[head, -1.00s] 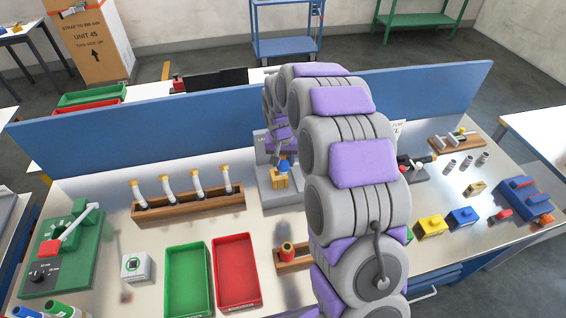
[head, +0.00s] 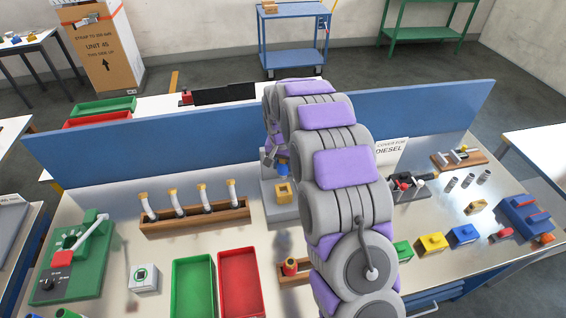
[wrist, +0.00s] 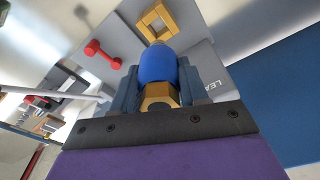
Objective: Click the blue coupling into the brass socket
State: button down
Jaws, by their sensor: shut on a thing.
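The blue coupling (wrist: 158,66) has a rounded blue body and a brass hex collar. In the wrist view my gripper (wrist: 157,88) is shut on it, with a grey finger on either side of the collar. The brass socket (wrist: 172,12), a square block with an opening, shows just beyond the coupling's blue end. In the head view the socket (head: 283,193) stands on a grey fixture, and the coupling (head: 282,170) is above and behind it, apparently apart. My arm hides most of my gripper in the head view.
A grey upright plate with lettering (wrist: 205,75) stands close beside the coupling. A wooden rack (head: 195,217) with several hoses is to the left. Green (head: 193,260) and red (head: 240,258) trays lie in front. A blue panel (head: 120,140) runs behind the bench.

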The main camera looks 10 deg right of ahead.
aim_at(283, 179)
jog(key=shift+f+b, duration=0.55)
jog(key=shift+f, duration=2.15)
jog(key=shift+s+f+b, duration=0.1)
jog(key=shift+f+b, duration=0.5)
jog(key=shift+f, duration=1.7)
jog(key=c, duration=0.5)
grip_release()
jog(key=shift+r, duration=0.1)
jog(key=r, duration=0.5)
jog(key=s+r, duration=0.1)
jog(key=r, duration=0.5)
jog(key=a+r, duration=0.1)
jog(key=r, duration=0.5)
jog(key=shift+s+a, duration=0.1)
jog(key=shift+s, duration=0.2)
